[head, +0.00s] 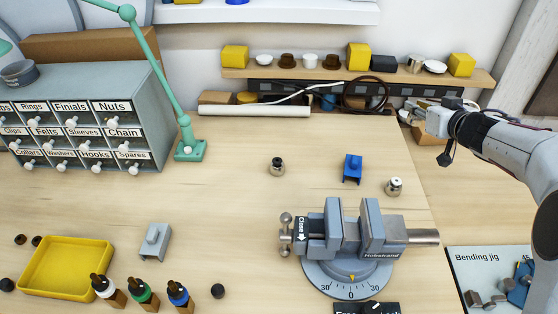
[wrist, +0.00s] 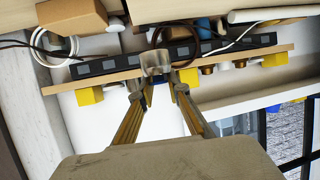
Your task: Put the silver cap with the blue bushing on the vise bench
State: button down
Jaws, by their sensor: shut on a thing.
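My gripper (head: 425,112) is at the upper right in the head view, above the right end of the bench and just below the wall shelf. In the wrist view my gripper (wrist: 157,88) has its two fingers closed around a small silver cap (wrist: 155,61). A little blue shows under the cap between the fingertips; the rest of the bushing is hidden. The vise bench (head: 230,190) is the light wood top, with a grey vise (head: 368,235) at its front right. Two other small silver caps stand on it, one with a dark top (head: 277,166) and one with a white top (head: 394,187).
A blue fixture (head: 352,168) stands between the two caps, behind the vise. The wall shelf (head: 300,75) carries yellow blocks and small parts. A bending jig board (head: 485,268) lies at the right. A yellow tray (head: 66,265) and bottles are front left. The middle of the bench is clear.

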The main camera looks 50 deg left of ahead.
jog(key=s+a+f+n+g+y, duration=0.1)
jog(key=s+a, duration=0.2)
jog(key=s, duration=0.2)
jog(key=shift+s+f+n+g, duration=0.25)
jog(key=shift+s+n+g, duration=0.05)
jog(key=shift+s+n, duration=0.1)
jog(key=shift+w+f, duration=0.1)
jog(key=shift+f, duration=0.05)
send_over(383, 158)
jog(key=shift+a+f, duration=0.1)
jog(key=shift+f, duration=2.9)
jog(key=shift+f, duration=0.15)
jog(key=shift+f, duration=1.75)
jog(key=shift+f, duration=0.1)
